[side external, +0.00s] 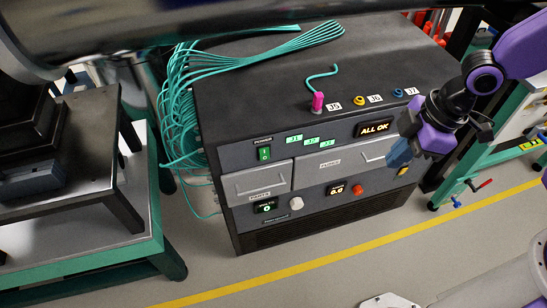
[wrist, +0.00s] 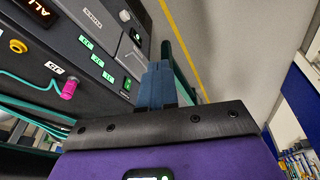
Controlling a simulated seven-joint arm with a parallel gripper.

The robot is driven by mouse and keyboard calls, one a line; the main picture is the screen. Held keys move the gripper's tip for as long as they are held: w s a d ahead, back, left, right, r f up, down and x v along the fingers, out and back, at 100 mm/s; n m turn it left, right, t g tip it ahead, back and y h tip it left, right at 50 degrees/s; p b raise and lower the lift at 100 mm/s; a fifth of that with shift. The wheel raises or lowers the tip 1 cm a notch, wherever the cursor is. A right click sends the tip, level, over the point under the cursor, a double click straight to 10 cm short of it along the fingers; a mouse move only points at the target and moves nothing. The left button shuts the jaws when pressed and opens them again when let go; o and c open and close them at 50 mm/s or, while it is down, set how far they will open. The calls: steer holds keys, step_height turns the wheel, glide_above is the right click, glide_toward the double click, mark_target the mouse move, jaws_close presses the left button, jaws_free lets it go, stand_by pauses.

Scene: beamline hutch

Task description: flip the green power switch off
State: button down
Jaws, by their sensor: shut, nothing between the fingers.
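The green power switch (side external: 264,153) is on the upper left of the dark cabinet's front panel, under a small label. It also shows in the wrist view (wrist: 127,83), just left of my fingers. A lit "I" mark shows on it in the side view. My gripper (side external: 398,160) has blue fingers and is shut and empty. In the side view it hangs at the right part of the cabinet front, well right of the switch. In the wrist view the fingers (wrist: 158,72) point away over the floor beside the cabinet, apart from the switch.
The cabinet (side external: 245,100) has drawers (side external: 258,184), an "ALL OK" display (side external: 375,128), a white knob (side external: 297,203) and a red button (side external: 358,188). A pink plug (side external: 318,101) stands on top near teal cables (side external: 270,45).

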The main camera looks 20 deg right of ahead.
mark_target(264, 154)
steer(key=w+a+f+n+t+y, duration=0.1)
steer(key=w+a+f+n+t, duration=0.1)
steer(key=w+a+f, duration=0.9)
steer(key=shift+w+a+f+t+y, duration=0.25)
steer(key=shift+w+a+t, duration=0.55)
steer(key=shift+a, duration=1)
steer(key=shift+w+a+f, duration=0.6)
steer(key=shift+w+f, duration=0.75)
steer(key=shift+f, duration=0.1)
steer(key=shift+w+a+f, duration=0.55)
steer(key=shift+w+f, duration=0.85)
steer(key=shift+w+a+f, duration=0.6)
steer(key=shift+w+f, duration=0.75)
steer(key=shift+f, duration=0.1)
steer(key=shift+w, duration=0.1)
